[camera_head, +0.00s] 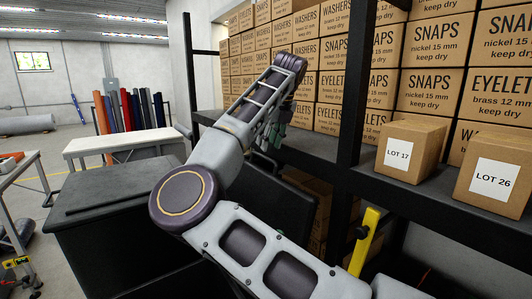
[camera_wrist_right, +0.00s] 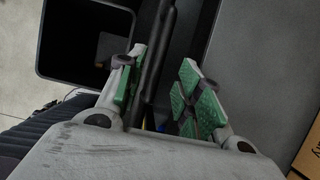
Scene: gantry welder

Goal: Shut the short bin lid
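In the head view a dark lid panel (camera_head: 284,198) stands raised behind my right arm, which hides much of it and its bin. The lid's dark bar-like edge (camera_wrist_right: 160,48) runs between the green-padded fingers of my right gripper (camera_wrist_right: 160,88). The fingers are apart, with a gap on the right side of the bar; contact on the left is unclear. My right gripper (camera_head: 272,128) is partly hidden in the head view. My left gripper is out of view.
A large dark bin with a shut lid (camera_head: 115,185) stands at the left. A black shelf (camera_head: 322,160) with stacked cartons is behind my arm. The LOT 17 carton (camera_head: 410,148) and LOT 26 carton (camera_head: 495,175) sit near its front. A white table (camera_head: 122,141) stands farther back.

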